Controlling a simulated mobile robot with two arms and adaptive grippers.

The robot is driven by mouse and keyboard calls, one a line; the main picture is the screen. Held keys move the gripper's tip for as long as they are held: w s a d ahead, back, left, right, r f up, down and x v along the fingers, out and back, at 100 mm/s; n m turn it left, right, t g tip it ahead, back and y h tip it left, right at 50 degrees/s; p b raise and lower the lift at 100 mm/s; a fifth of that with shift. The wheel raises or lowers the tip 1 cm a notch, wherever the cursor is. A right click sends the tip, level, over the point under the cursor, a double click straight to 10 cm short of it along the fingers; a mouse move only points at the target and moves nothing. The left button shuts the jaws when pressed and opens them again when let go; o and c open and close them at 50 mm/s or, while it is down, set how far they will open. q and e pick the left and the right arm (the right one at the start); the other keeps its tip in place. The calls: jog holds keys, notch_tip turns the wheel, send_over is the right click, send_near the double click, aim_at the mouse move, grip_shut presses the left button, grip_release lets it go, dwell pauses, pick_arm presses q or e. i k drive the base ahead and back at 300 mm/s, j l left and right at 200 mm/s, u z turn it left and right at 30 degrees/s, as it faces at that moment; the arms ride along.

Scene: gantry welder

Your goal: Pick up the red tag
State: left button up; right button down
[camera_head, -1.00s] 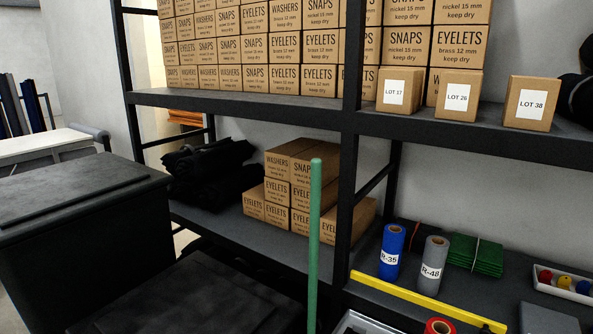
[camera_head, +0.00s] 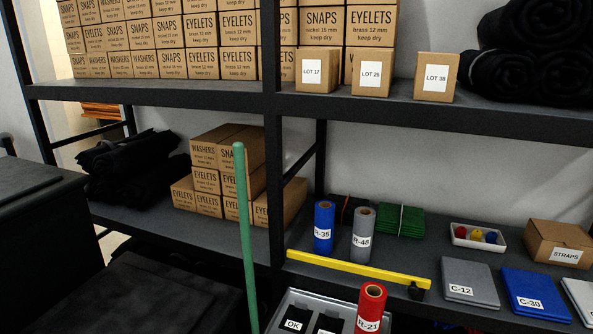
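A small red piece (camera_head: 461,232) lies in a shallow white tray (camera_head: 459,242) on the lower shelf, in the right half of the view. It sits beside a small yellow piece (camera_head: 476,234) and a small blue piece (camera_head: 491,237). The red piece is too small to tell for certain that it is a tag. Neither of my grippers shows in the head view.
A yellow bar (camera_head: 358,269) lies along the shelf before a blue roll (camera_head: 324,228) and a grey roll (camera_head: 362,235). A red roll (camera_head: 371,308) stands in front. A green pole (camera_head: 245,240) rises at centre-left. A carton (camera_head: 558,238) sits right of the tray.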

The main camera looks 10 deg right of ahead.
aim_at(461, 232)
jog(key=z, duration=1.5)
jog(key=i+l+z, duration=0.1)
jog(key=i+l, duration=0.95)
jog(key=l, duration=0.1)
